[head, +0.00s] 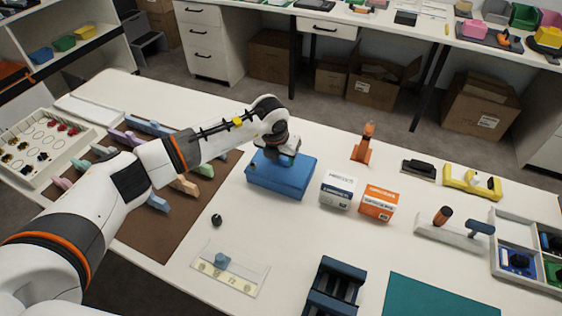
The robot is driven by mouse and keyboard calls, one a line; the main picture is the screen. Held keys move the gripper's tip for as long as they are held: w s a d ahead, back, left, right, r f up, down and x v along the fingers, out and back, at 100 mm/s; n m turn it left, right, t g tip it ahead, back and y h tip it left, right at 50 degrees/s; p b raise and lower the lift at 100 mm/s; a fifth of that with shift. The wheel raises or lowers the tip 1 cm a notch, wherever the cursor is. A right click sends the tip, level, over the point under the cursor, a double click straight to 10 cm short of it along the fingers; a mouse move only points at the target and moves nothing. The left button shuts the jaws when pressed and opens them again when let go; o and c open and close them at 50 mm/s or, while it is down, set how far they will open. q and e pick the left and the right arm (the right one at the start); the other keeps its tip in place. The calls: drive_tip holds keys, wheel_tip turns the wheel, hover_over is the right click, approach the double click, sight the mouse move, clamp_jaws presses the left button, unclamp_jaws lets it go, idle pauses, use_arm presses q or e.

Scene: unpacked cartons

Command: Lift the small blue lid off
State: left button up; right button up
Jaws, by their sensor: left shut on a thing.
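A blue box (277,188) stands on the white table near the middle of the head view, with its blue lid (303,165) on top. My left gripper (281,158) points down at the top of the box from above and is shut on the lid. The fingertips and the part of the lid they hold are mostly hidden by the gripper body. I cannot tell whether there is any gap between the lid and the box. My right gripper is not in view.
A white-and-blue carton (337,190) and an orange-and-white carton (378,202) stand close to the right of the box. An orange tool (364,143) stands behind them. A brown mat (165,230) with coloured pieces lies left. A small dark knob (216,220) is in front.

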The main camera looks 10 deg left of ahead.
sight(280, 158)
use_arm(q)
drive_tip(key=shift+r, duration=0.15)
wheel_tip(280, 158, up, 10)
drive_tip(key=b, duration=0.2)
